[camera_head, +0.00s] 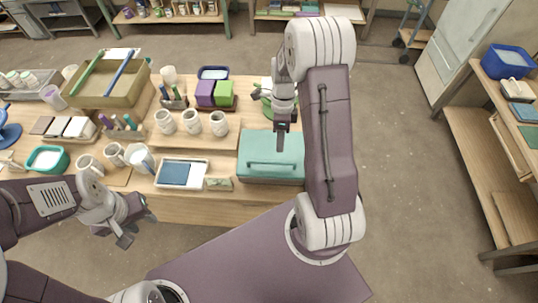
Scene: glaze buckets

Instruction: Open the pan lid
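A teal rectangular pan with a flat lid (258,147) sits near the front right of the wooden table. A long bar handle (272,164) runs across the lid, and the lid appears closed. My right gripper (281,143) points down over the back part of the lid, behind the handle. Its fingers are small and seen nearly edge-on, so I cannot tell whether they are open or touching the lid. My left gripper (138,232) is open and empty, in front of the table's front edge at the left.
Purple and green blocks (214,94) are farther back. A side bench (478,165) stands at the right.

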